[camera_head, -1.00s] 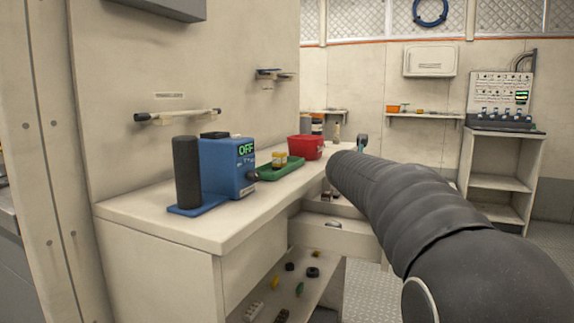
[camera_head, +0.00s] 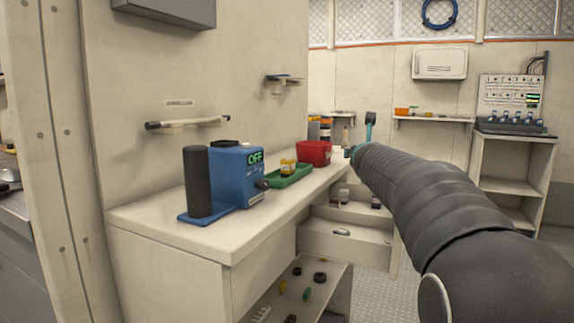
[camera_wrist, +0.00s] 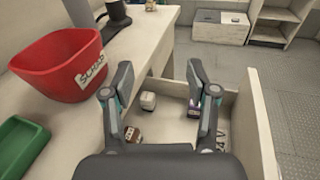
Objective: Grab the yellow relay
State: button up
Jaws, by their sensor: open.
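A small yellow block (camera_head: 288,166), which may be the yellow relay, stands on the green tray (camera_head: 289,179) on the counter in the head view. The tray's edge shows at the left in the wrist view (camera_wrist: 22,148), without the yellow block. My gripper (camera_wrist: 160,82) is open and empty, above an open drawer (camera_wrist: 262,125). In the drawer lie a whitish block (camera_wrist: 148,101), a brown one (camera_wrist: 132,135) and a purple-grey one (camera_wrist: 194,108). In the head view my gripper (camera_head: 362,135) is small, beyond the red bin, its fingers partly hidden by my arm.
The red bin (camera_head: 314,152) stands beside the tray and left of my gripper in the wrist view (camera_wrist: 60,65). A blue device with a green OFF display (camera_head: 238,173) and a dark cylinder (camera_head: 197,182) stand nearer on the counter. Small loose parts lie on the shelf below.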

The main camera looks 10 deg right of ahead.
jog(key=s+a+r+n+y+p, duration=0.1)
jog(key=a+r+n+y+p, duration=0.1)
jog(key=a+r+n+y, duration=0.75)
jog(key=n+g+y+p, duration=0.2)
jog(key=n+g+y, duration=0.35)
jog(key=g, duration=0.25)
send_near(293, 162)
jog(key=shift+y, duration=0.4)
jog(key=x, duration=0.4)
jog(key=d+x, duration=0.1)
jog(key=x, duration=0.1)
jog(key=shift+w+a+f, duration=0.2)
jog(key=shift+w+f, duration=0.15)
jog(key=shift+w, duration=0.15)
jog(key=shift+s+a+b+x, duration=0.15)
jog(key=shift+b+x, duration=0.05)
jog(key=shift+x, duration=1.1)
jog(key=shift+s+a+b+x, duration=0.1)
jog(key=shift+s+b+x, duration=0.1)
jog(key=shift+x, duration=1.1)
jog(key=shift+r, duration=0.1)
jog(key=c, duration=1.1)
